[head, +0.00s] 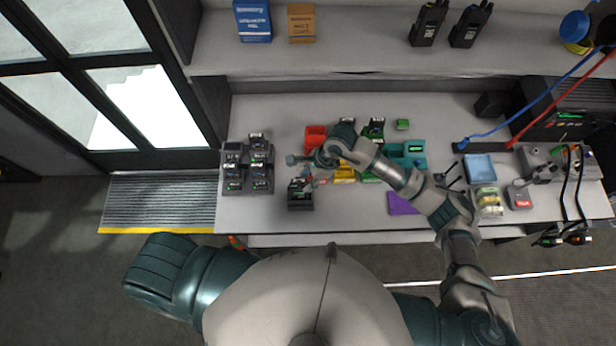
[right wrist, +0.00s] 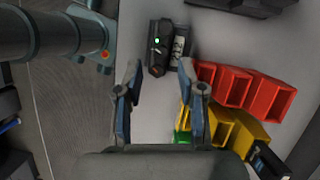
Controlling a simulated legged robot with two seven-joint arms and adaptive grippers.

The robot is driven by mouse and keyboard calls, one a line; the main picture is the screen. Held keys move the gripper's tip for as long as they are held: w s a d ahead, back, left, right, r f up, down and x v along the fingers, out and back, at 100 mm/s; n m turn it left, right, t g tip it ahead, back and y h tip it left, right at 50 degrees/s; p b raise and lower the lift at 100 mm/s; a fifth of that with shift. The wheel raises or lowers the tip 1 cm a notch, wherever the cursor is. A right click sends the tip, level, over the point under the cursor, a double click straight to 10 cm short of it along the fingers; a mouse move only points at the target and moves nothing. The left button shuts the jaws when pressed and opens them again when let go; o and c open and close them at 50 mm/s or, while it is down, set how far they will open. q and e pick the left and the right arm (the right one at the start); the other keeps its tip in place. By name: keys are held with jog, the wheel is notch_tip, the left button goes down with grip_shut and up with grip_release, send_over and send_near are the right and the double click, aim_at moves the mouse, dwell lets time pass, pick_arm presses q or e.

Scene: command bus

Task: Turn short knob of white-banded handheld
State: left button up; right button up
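A black handheld (right wrist: 160,48) with a green light, a round knob near its lower end and a pale label beside it lies on the counter. In the head view the dark unit (head: 300,196) sits just below my right gripper. I cannot clearly make out a white band in either view. My right gripper (right wrist: 158,75) is open and empty. In the right wrist view its two fingers stand apart, with the handheld beyond and between their tips. In the head view my right gripper (head: 310,177) is small and partly hidden by its own wrist. My left gripper does not clearly show.
A charger rack (head: 247,187) with several handhelds stands at left. Red bins (right wrist: 268,97) and yellow bins (right wrist: 247,133) lie close to the right gripper's right finger. Bare counter (head: 350,210) lies in front.

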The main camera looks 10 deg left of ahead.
jog(key=shift+d, duration=0.15)
grip_shut()
jog(key=m+b, duration=0.2)
jog(key=shift+s+f+t+b, duration=0.1)
jog(key=shift+f+t+b, duration=0.1)
jog(key=shift+t+b, duration=0.15)
jog(key=shift+s+r+m+t+y+b, duration=0.15)
jog(key=shift+m+t+y+b, duration=0.2)
jog(key=shift+m+b, duration=0.5)
jog(key=shift+r+m, duration=0.1)
jog(key=shift+m, duration=0.15)
grip_release()
